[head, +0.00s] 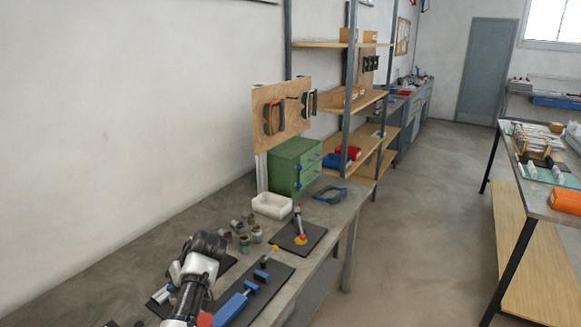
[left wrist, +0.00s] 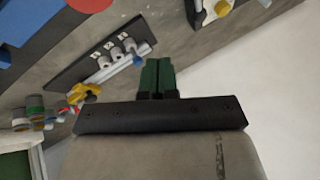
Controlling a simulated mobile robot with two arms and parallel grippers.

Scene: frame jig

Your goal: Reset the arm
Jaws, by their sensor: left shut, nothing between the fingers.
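My left gripper (left wrist: 157,64) shows in the left wrist view as two green fingertips pressed together on a wide black mount, with nothing between them. It is over the grey bench (head: 110,238). In the head view my left arm (head: 203,266), white and black, reaches up from the bottom edge over the bench; its fingertips are hard to make out there. A black board with a grey rod in white clips (left wrist: 112,60) lies beyond the fingers in the wrist view. My right gripper is not in view.
A blue clamp-like device (head: 236,304) sits on a black board. Small jars (head: 244,241), a white bin (head: 272,206), a green drawer cabinet (head: 293,165) and a pegboard (head: 284,110) stand farther along. A second table (head: 541,205) is at right, with open floor (head: 430,210) between.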

